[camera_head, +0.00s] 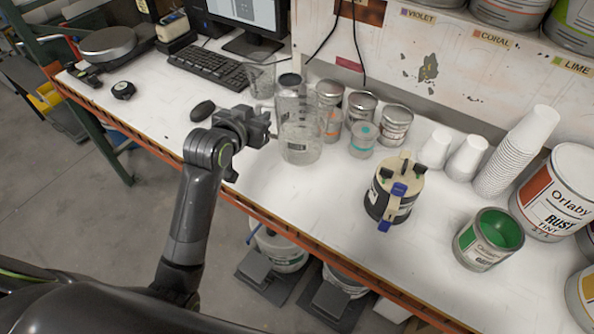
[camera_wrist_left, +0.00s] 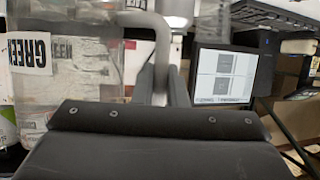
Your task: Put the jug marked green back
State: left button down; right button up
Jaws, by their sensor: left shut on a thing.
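The clear jug (camera_head: 301,133) is upright over the middle of the white bench in the head view; I cannot tell whether its base touches the top. In the left wrist view the jug (camera_wrist_left: 70,85) fills the left side and carries a white label reading GREEN (camera_wrist_left: 30,50). My left gripper (camera_head: 262,128) is at the jug's left side, shut on its handle. The handle (camera_wrist_left: 150,22) runs down between the fingers in the wrist view (camera_wrist_left: 160,82). My right gripper is in neither view.
Several small cans (camera_head: 397,125) stand behind and right of the jug, with a clear cup (camera_head: 363,140) close by. A dark can with blue clips (camera_head: 393,192), an open green paint can (camera_head: 488,240) and stacked white cups (camera_head: 515,150) are farther right. The bench front is clear (camera_head: 300,205).

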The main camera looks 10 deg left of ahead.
pick_arm(q)
jog(key=shift+a+f, duration=0.25)
jog(key=shift+f, duration=0.15)
notch_tip(320, 180, down, 10)
jog(key=shift+w+f+p, duration=0.1)
jog(key=shift+p, duration=0.8)
jog(key=shift+f, duration=0.2)
jog(key=shift+f, duration=0.15)
jog(key=c, duration=1.5)
grip_release()
jog(key=shift+o, duration=0.2)
